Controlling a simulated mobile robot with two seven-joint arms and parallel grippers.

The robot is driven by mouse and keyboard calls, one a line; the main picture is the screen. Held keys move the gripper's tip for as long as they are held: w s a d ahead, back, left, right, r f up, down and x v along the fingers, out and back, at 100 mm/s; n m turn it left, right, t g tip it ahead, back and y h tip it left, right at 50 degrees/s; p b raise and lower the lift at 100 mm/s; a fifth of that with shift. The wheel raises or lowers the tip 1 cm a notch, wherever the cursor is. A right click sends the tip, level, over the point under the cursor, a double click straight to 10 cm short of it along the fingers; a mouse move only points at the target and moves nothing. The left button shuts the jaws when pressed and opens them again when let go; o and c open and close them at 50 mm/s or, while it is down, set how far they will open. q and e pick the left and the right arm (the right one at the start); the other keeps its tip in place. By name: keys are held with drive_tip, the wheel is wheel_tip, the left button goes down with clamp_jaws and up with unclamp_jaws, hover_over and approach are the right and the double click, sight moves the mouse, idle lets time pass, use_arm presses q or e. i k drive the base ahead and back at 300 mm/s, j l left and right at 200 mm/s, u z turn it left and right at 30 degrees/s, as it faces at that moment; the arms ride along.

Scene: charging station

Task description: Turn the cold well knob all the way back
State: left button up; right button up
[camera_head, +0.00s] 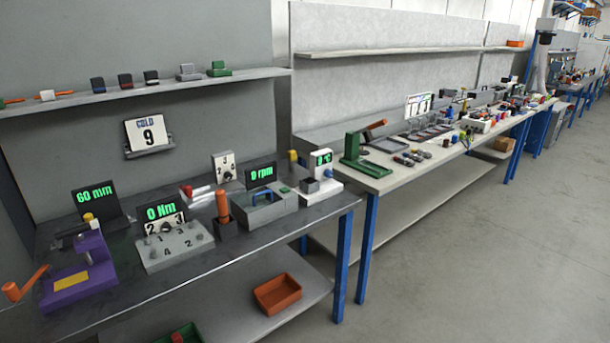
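A white device (323,187) stands at the right end of the near dark bench and looks like the cold well. It has a small green-lit display (323,158), too small to read surely, and a grey block or cup (310,185) in front. A small blue part (328,173) below the display may be its knob; its turned position cannot be told. Neither of my grippers shows in this view.
The near bench (300,222) also holds a purple press (75,270), a numbered grey block (175,245), an upright orange handle (222,205) and a grey device (262,208). An orange bin (277,294) sits on the lower shelf. The floor (480,270) at right is clear.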

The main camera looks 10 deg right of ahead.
sight(328, 173)
drive_tip(key=i+l+u, duration=0.5)
drive_tip(key=u, duration=0.25)
drive_tip(key=i+l, duration=0.15)
drive_tip(key=l, duration=0.2)
drive_tip(key=i+l+u, duration=0.1)
drive_tip(key=l, duration=0.25)
drive_tip(key=i+l, duration=0.25)
drive_tip(key=i+l+u, duration=0.15)
drive_tip(key=l, duration=0.3)
drive_tip(key=i+l, duration=0.15)
drive_tip(key=l, duration=0.25)
